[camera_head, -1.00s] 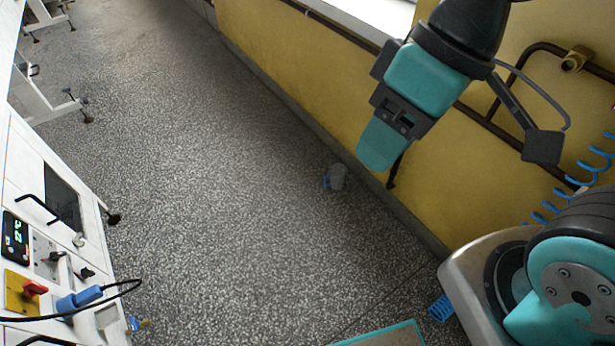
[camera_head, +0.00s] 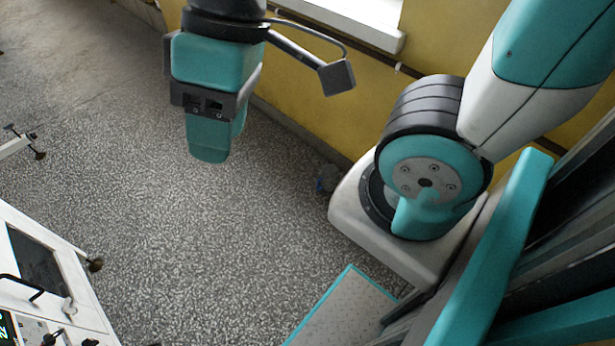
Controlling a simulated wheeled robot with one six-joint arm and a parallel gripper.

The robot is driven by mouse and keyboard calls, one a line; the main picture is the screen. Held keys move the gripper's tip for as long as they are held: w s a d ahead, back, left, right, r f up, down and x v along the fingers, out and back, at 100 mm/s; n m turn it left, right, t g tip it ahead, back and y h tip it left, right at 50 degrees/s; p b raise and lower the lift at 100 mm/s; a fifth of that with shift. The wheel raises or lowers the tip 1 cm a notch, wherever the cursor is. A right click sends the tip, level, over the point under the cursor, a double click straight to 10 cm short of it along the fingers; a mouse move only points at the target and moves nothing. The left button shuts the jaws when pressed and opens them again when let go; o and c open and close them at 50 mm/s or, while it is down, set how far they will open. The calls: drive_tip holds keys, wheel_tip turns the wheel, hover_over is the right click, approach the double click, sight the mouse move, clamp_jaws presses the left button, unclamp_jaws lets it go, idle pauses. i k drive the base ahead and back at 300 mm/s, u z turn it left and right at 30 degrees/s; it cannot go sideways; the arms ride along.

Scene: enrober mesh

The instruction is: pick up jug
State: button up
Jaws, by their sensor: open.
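A small grey jug (camera_head: 327,178) with a blue part on its left side stands on the speckled floor, close to the foot of the yellow wall. It is small and dim in the view, and my arm's rounded base partly crowds its right side. My gripper (camera_head: 209,150) hangs in the upper middle of the view with its teal fingers pointing down. It is open, nothing shows between the fingers, and it is well apart from the jug, to its left in the picture.
A white machine cabinet (camera_head: 45,262) with a dark window and black handle stands at the lower left. Black-footed white legs (camera_head: 22,142) show at the left edge. The yellow wall (camera_head: 290,95) and a white sill (camera_head: 350,22) run along the back. The middle floor is clear.

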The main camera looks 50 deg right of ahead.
sight(329, 172)
drive_tip(key=z, duration=0.1)
drive_tip(key=i, duration=0.7)
drive_tip(key=z, duration=0.75)
drive_tip(key=i, duration=0.65)
drive_tip(key=z, duration=0.55)
